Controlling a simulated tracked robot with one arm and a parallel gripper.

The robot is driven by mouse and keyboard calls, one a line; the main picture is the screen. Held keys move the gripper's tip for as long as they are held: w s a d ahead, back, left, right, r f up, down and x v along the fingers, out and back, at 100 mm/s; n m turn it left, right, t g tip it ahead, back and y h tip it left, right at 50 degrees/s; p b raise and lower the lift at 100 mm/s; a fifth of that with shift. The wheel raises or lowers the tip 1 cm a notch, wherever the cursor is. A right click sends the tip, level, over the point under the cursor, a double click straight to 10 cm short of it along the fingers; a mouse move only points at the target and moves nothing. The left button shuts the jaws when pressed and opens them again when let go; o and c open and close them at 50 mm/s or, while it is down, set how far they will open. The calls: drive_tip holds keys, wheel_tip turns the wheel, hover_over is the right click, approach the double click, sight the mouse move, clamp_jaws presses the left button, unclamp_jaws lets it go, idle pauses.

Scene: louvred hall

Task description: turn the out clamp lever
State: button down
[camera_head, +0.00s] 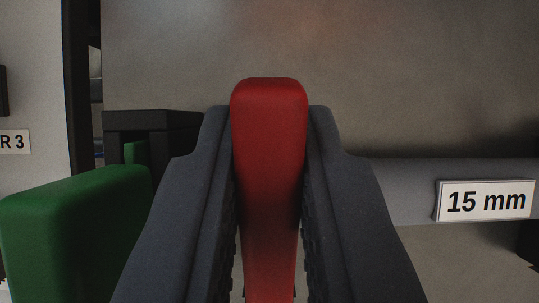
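A red lever (268,150) stands upright in the middle of the camera view. My gripper (268,125) has one dark finger on each side of it, and both fingers press close against its sides. The top of the lever rises a little above the fingertips. Its lower end runs out of the picture at the bottom, so its pivot is hidden. No label on the lever shows, so I cannot tell from the picture whether it is the out clamp lever.
A green block-like part (75,225) sits close on the left, near my left finger. A black bracket (150,122) stands behind it. A grey bar with a "15 mm" label (486,201) runs on the right. A grey panel (400,70) fills the back.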

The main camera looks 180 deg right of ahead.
idle(0.4)
drive_tip(key=c, duration=1.4)
unclamp_jaws()
drive_tip(key=shift+w, duration=0.1)
drive_tip(key=v, duration=1.3)
drive_tip(key=shift+r+b, duration=0.35)
drive_tip(key=shift+b, duration=0.05)
